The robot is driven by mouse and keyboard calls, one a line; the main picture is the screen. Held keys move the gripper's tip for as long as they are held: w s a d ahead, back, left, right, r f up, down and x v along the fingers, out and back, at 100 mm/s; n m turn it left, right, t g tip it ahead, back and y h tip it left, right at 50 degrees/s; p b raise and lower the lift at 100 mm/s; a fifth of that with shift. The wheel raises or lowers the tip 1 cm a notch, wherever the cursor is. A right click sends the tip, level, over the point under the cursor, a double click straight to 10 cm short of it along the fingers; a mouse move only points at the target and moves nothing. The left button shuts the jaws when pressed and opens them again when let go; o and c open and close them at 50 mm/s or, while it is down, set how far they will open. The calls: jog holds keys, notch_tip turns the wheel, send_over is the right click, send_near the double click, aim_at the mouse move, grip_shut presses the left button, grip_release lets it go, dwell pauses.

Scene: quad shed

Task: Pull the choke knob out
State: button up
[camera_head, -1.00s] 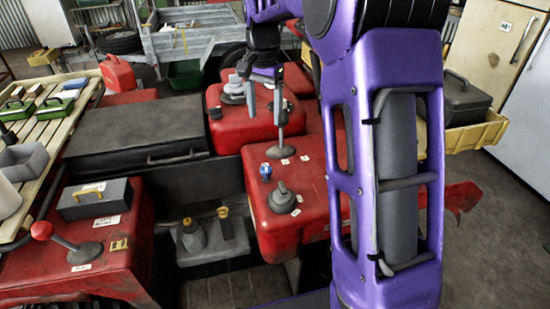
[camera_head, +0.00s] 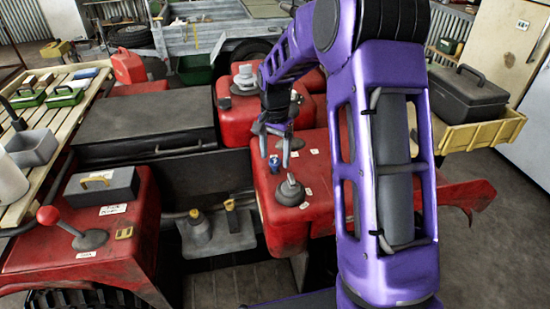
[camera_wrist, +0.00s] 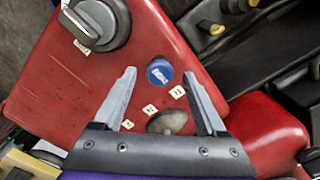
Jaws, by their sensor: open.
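The likely choke knob is a small round blue knob (camera_head: 276,160) on the red body panel (camera_head: 320,180); its label is too small to read. In the wrist view the blue knob (camera_wrist: 160,72) sits ahead of my fingertips, roughly midway between their lines. My gripper (camera_head: 275,144) is open and points down over the panel, just behind the blue knob in the head view. In the wrist view both fingers of my gripper (camera_wrist: 160,75) are spread apart with nothing held. Contact with the knob does not show.
A grey rotary knob (camera_head: 290,190) stands close to the blue knob. A round grey lever base (camera_wrist: 167,122) and small white labels lie between my fingers in the wrist view.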

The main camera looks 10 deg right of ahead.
jog(key=shift+f, duration=0.4)
jog(key=shift+c, duration=0.2)
grip_shut()
dwell(1.0)
